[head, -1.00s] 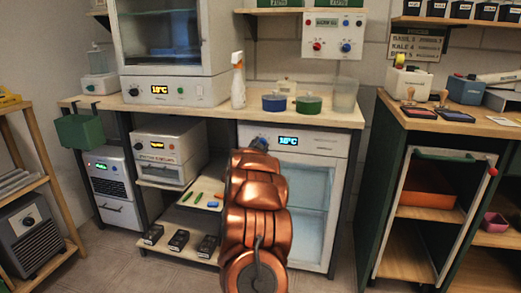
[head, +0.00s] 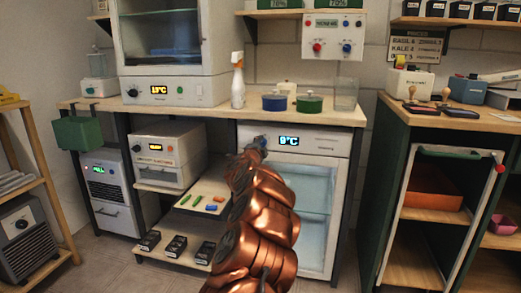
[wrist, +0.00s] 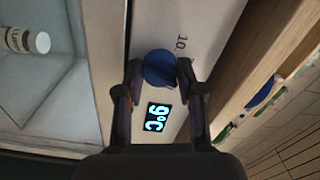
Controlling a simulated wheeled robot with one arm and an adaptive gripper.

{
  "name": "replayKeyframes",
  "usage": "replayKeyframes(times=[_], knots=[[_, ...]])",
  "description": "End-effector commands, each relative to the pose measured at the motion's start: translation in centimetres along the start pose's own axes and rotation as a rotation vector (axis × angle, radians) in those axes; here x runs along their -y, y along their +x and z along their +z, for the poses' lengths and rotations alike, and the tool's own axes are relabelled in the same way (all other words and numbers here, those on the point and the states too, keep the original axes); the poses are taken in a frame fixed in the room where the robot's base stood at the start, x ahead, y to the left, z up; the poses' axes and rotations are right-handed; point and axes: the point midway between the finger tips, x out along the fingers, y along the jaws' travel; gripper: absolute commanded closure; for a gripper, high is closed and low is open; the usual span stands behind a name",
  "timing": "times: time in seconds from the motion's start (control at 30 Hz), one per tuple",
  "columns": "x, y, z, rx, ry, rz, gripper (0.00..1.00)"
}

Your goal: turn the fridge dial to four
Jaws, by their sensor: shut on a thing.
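The fridge (head: 330,146) is a white cabinet with a glass door under the bench. Its lit display (head: 288,141) reads 9°C, and this display also shows in the wrist view (wrist: 157,117). The round blue dial (wrist: 160,70) sits on the white panel beside the display, with a printed 10 near it. My gripper (wrist: 159,68) has one dark finger on each side of the dial and is shut on it. In the head view my gripper (head: 258,143) reaches the panel left of the display, and it largely hides the dial.
The wooden bench top (head: 215,114) overhangs close above the panel. On it stand a spray bottle (head: 238,82) and blue and green pots. A white unit (head: 168,152) stands left of the fridge. An open-fronted cabinet (head: 440,153) stands to the right.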

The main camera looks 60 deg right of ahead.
Motion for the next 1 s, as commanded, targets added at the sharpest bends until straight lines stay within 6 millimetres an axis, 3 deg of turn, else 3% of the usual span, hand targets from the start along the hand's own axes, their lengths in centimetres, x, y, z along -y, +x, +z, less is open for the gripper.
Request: replayKeyframes(times=[0.67,0.7,0.9,1.0], knots=[[-0.06,0.06,-0.22,-0.004,0.062,0.001,0.97],[-0.06,0.05,-0.21,-0.004,0.062,0.001,0.59],[-0.03,0.03,-0.14,-0.002,0.061,0.001,0.38],[-0.03,0.03,-0.11,-0.002,0.060,0.001,0.37]])
